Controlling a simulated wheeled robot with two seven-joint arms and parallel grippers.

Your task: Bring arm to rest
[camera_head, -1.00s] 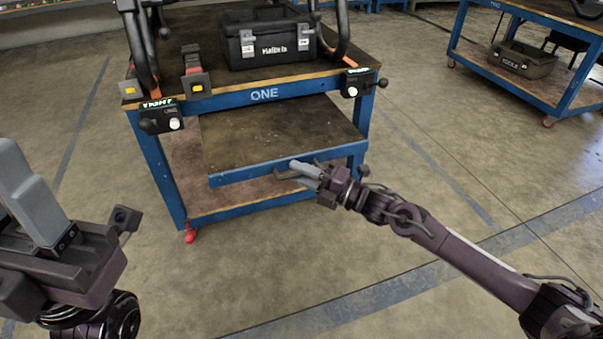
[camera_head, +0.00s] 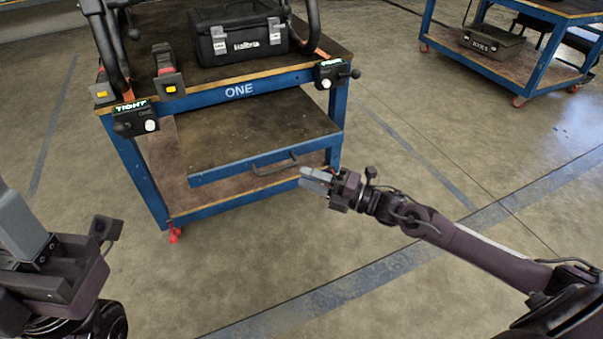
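My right gripper (camera_head: 312,179) is at the middle of the view, its arm coming in from the lower right. Its pale grey fingers point left, close to the handle (camera_head: 275,165) of the pulled-out drawer (camera_head: 250,137) but apart from it in the picture. They hold nothing I can see, and the gap between them is not clear. My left gripper (camera_head: 20,225) is cut off at the left edge. One large grey finger shows, pointing up, so its opening cannot be judged.
A black toolbox (camera_head: 240,35) and dark upright frame legs (camera_head: 105,45) stand on top. A second blue cart (camera_head: 500,70) with a grey bin (camera_head: 492,43) stands at the upper right. The floor between is clear.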

